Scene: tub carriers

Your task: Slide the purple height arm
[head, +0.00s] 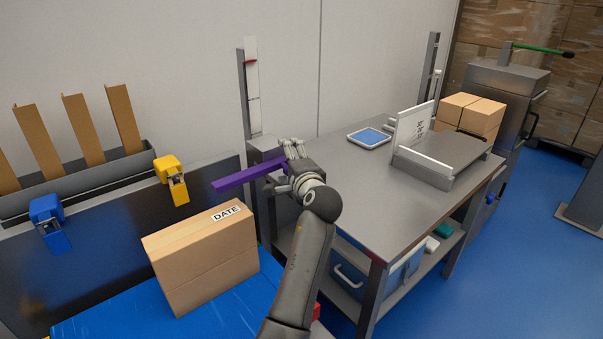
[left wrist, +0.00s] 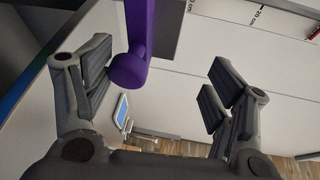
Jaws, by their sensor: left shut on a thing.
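In the left wrist view the rounded end of the purple arm (left wrist: 130,70) lies between my fingers, closer to the left finger. The post carries a scale and a red marker (head: 251,62), well above the purple arm. My right gripper is not in view.
A box labelled DATE (head: 205,252) stands on a blue surface at lower left. A yellow tool (head: 174,185) and a blue tool (head: 49,222) sit on the dark panel behind it. The bench (head: 345,185) holds a blue-screened tablet (head: 369,138); its middle is mostly clear.

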